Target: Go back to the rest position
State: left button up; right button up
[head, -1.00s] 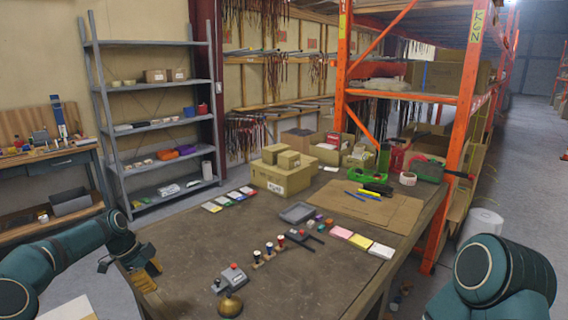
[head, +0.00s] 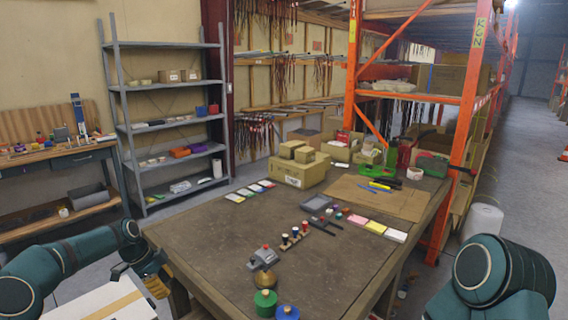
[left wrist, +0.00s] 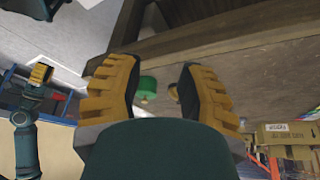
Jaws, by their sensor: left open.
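My left gripper (head: 157,281) has yellow ridged finger pads and is open. In the head view it hangs at the lower left, beside the near left edge of the worktable (head: 215,250). In the left wrist view the two fingers (left wrist: 158,90) are spread apart with nothing held between them. Beyond the gap show the table edge and a green round piece (left wrist: 148,86). In the head view only my right arm's upper part shows at the lower right; its gripper is outside. A teal arm with a yellow-padded gripper (left wrist: 40,74) shows small in the left wrist view, apparently my right one.
The table bears a grey device with a red button (head: 262,257), a brass dome (head: 264,281), green (head: 265,302) and blue (head: 287,312) round pieces, and cartons (head: 300,172). A white box (head: 95,304) lies low left. A grey shelf (head: 175,124) stands behind open floor.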

pick_arm(q)
jog(key=s+d+f+n, duration=0.35)
jog(key=d+f, duration=0.25)
jog(key=d, duration=0.4)
jog(key=s+d+f+n, duration=0.3)
jog(key=s+d+f, duration=0.3)
jog(key=d, duration=0.4)
jog(key=s+d+f+n, duration=0.2)
jog(key=s+n, duration=0.3)
jog(key=s, duration=0.5)
jog(key=s+d+f+n, duration=0.2)
jog(key=s+n, duration=0.3)
jog(key=s, duration=0.6)
jog(key=shift+s+f+t+y, duration=0.3)
jog(key=shift+f+t+y, duration=0.1)
jog(key=shift+f, duration=0.5)
jog(key=shift+n, duration=0.25)
